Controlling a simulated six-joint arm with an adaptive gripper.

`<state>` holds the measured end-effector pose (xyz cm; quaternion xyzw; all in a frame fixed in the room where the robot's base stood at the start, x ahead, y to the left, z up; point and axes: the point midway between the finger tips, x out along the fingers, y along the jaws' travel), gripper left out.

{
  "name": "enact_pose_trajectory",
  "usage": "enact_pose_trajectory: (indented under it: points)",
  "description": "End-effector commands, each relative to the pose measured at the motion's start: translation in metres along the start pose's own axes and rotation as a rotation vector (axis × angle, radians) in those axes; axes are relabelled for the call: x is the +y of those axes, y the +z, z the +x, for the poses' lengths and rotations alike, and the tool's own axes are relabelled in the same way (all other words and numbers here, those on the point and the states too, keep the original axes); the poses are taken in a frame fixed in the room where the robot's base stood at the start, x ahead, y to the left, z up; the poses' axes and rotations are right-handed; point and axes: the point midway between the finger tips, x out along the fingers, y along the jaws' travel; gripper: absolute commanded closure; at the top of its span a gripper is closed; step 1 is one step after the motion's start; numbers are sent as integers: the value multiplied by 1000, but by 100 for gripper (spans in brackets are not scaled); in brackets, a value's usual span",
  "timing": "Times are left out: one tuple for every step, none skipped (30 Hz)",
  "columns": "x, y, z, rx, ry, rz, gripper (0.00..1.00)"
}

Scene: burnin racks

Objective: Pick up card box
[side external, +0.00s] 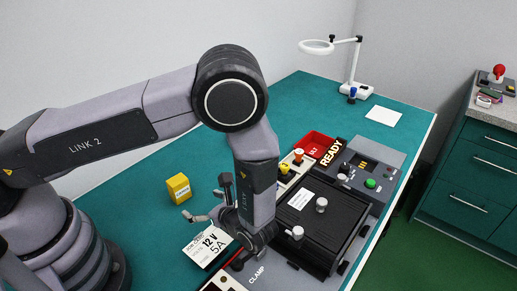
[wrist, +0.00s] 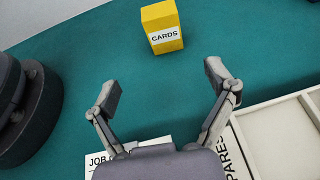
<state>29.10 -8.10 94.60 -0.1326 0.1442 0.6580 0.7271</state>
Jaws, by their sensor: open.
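The card box is a small yellow box (side external: 179,188) with a white label, standing on the teal table. In the wrist view the yellow box (wrist: 162,27) shows the word CARDS on its label, at the top centre. My gripper (wrist: 162,82) is open and empty, its two fingers spread wide. The box lies beyond the fingertips, apart from them. In the side view my gripper (side external: 205,203) is to the right of the box, low over the table near the job card, partly hidden by my arm.
A white job card (side external: 207,247) reading 12 V 5A lies beneath my gripper. A black clamp fixture (side external: 315,225), a red bin (side external: 314,146) and a READY panel (side external: 362,165) stand to the right. A spares tray (wrist: 275,135) is at the wrist view's lower right. The table around the box is clear.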

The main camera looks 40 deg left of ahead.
Motion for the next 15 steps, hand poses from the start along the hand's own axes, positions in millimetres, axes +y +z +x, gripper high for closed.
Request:
enact_pose_trajectory:
  points:
    - [0, -1, 6, -5, -1, 5, 15]
    - [0, -2, 10, -6, -1, 7, 15]
    - [1, -1, 17, -6, 1, 7, 15]
    - [1, -1, 23, -5, 1, 7, 15]
    - [1, -1, 29, -5, 4, 7, 15]
    - [1, -1, 38, -6, 4, 7, 15]
    - [1, -1, 44, -5, 4, 6, 15]
    - [1, -1, 50, -5, 5, 7, 15]
    - [1, -1, 58, -4, 5, 6, 15]
    - [1, -1, 63, -4, 4, 7, 15]
    - [1, -1, 68, -4, 4, 5, 15]
    - [0, -1, 74, -4, 3, 5, 15]
    - [0, -1, 77, -4, 3, 5, 15]
    - [0, -1, 80, -3, 2, 5, 15]
    - [0, -1, 82, -3, 2, 3, 15]
